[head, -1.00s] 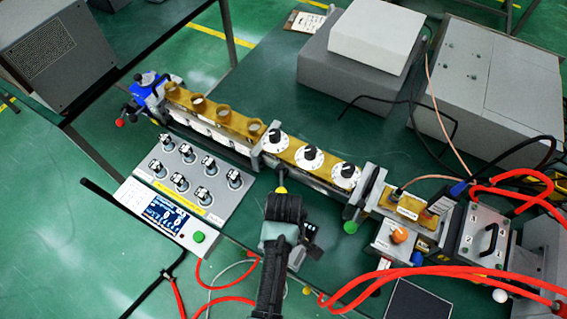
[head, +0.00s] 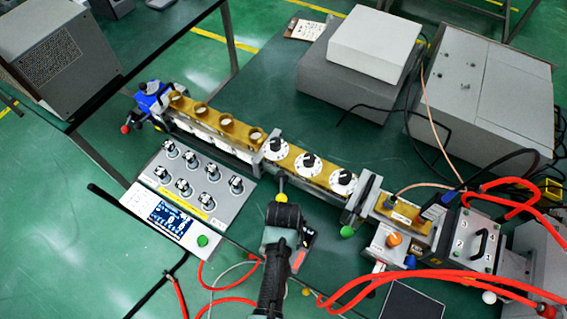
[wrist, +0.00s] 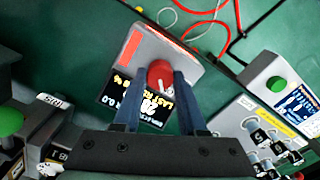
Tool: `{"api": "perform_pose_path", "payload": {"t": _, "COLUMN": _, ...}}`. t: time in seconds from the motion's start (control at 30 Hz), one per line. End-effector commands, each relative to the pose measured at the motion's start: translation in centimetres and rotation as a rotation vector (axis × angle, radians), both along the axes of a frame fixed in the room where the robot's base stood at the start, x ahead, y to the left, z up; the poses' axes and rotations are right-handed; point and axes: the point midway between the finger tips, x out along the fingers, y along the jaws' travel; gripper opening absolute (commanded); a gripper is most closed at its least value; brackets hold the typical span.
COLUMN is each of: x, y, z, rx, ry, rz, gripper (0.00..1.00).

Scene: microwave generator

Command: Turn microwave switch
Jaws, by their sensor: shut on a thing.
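A small grey box (wrist: 155,45) with a red round knob (wrist: 160,74) and a dark display (wrist: 142,106) with lit text lies below my gripper in the wrist view. My gripper (wrist: 156,82) has one finger on each side of the red knob and is shut on it. A pale mark shows on the knob's face. In the head view my gripper (head: 287,242) points down beside the box (head: 306,239), and my wrist hides the knob and most of the box there.
A switch panel (head: 216,216) with several toggles and a green button stands at left. A brass waveguide line (head: 310,163) with white dials runs behind. Red hoses (head: 420,278) cross at lower right. Green table shows around the box.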

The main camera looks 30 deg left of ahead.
Motion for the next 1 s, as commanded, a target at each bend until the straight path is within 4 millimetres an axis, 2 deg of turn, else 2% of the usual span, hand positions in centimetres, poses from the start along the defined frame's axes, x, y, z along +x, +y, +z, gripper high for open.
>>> {"api": "perform_pose_path", "payload": {"t": 0.4, "x": 0.08, "y": 0.07, "z": 0.11, "rx": 0.001, "ry": -0.002, "rz": -0.198, "gripper": 0.00}}
{"api": "perform_pose_path", "payload": {"t": 0.97, "x": 0.13, "y": 0.06, "z": 0.09, "rx": 0.002, "ry": -0.004, "rz": -0.232, "gripper": 0.00}}
{"api": "perform_pose_path", "payload": {"t": 1.0, "x": 0.13, "y": 0.06, "z": 0.09, "rx": 0.002, "ry": -0.003, "rz": -0.232, "gripper": 0.45}}
